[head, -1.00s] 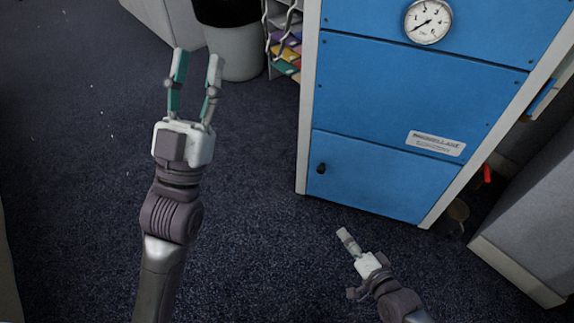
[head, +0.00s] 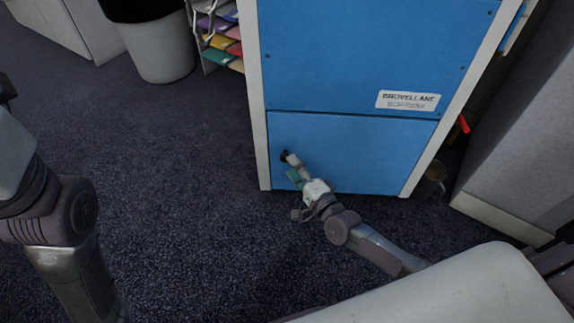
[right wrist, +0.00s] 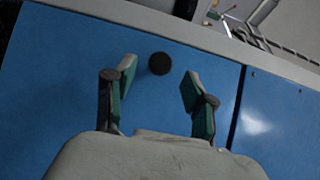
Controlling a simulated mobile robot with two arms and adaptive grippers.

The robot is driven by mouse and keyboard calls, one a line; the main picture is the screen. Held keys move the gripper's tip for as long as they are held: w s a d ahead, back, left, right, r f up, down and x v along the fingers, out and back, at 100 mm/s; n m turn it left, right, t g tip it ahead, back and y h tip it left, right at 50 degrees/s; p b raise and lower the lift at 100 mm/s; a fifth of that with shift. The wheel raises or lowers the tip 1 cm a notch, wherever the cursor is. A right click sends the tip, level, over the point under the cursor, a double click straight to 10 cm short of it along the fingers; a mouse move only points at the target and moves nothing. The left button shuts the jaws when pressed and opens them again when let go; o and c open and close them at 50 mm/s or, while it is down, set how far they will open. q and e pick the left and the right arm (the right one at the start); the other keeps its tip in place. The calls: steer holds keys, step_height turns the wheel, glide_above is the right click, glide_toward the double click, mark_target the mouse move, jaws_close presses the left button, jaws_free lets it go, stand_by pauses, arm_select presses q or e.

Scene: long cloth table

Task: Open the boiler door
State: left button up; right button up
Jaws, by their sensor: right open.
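The boiler (head: 345,55) is a tall blue cabinet with a pale frame. Its door is the lower blue panel (head: 375,155), flush and closed, with a small black knob (head: 283,156) near its upper left corner. My right gripper (head: 291,167) is open in front of the door, close to the knob. In the right wrist view the round dark knob (right wrist: 160,63) lies between and just beyond the spread green-padded fingers; contact is not visible. My left gripper (head: 12,150) shows only in part at the left edge; its fingertips are out of frame.
A grey bin (head: 160,50) and a rack with coloured papers (head: 220,42) stand left of the boiler. A grey cabinet (head: 520,140) stands close on its right. The dark carpet (head: 170,150) in front and to the left is clear.

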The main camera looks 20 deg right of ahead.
steer(key=b+x, duration=0.1)
steer(key=x, duration=0.2)
steer(key=shift+w, duration=0.15)
jaws_close()
stand_by(0.3)
